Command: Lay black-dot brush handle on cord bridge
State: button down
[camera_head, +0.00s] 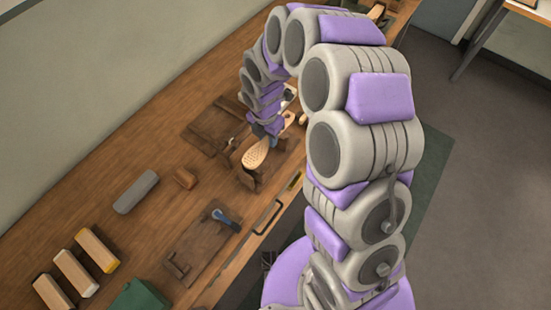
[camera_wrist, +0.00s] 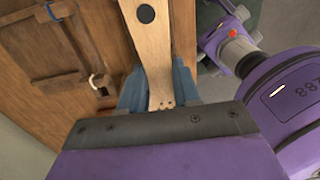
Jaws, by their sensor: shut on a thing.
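The brush handle (camera_head: 256,153) is pale wood with many small holes in its head. In the wrist view the handle (camera_wrist: 153,50) shows a black dot near the top edge. My gripper (camera_wrist: 157,88) has its blue fingers on either side of the narrow neck, shut on it. In the head view my gripper (camera_head: 266,131) is above a dark wooden fixture (camera_head: 246,180), with the perforated head over it. I cannot tell whether the handle touches the fixture, or which part is the cord bridge.
A dark board (camera_head: 210,122) lies behind the fixture. Toward the front left are a brown block (camera_head: 185,178), a grey cylinder (camera_head: 136,192), a tray (camera_head: 188,262) with a blue-handled tool (camera_head: 224,217), several pale blocks (camera_head: 97,249) and a green box (camera_head: 139,297). Bare bench lies between them.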

jog(key=shift+w+a+r, duration=0.1)
jog(key=shift+w+r, duration=0.15)
jog(key=shift+w, duration=0.7)
jog(key=shift+f, duration=0.1)
notch_tip(320, 180, down, 5)
jog(key=b, duration=0.3)
jog(key=shift+r+p, duration=0.2)
jog(key=shift+p, duration=0.5)
dwell(0.5)
jog(key=shift+f, duration=0.35)
dwell(0.4)
jog(key=shift+f, duration=0.95)
jog(key=shift+f, duration=0.4)
dwell(0.4)
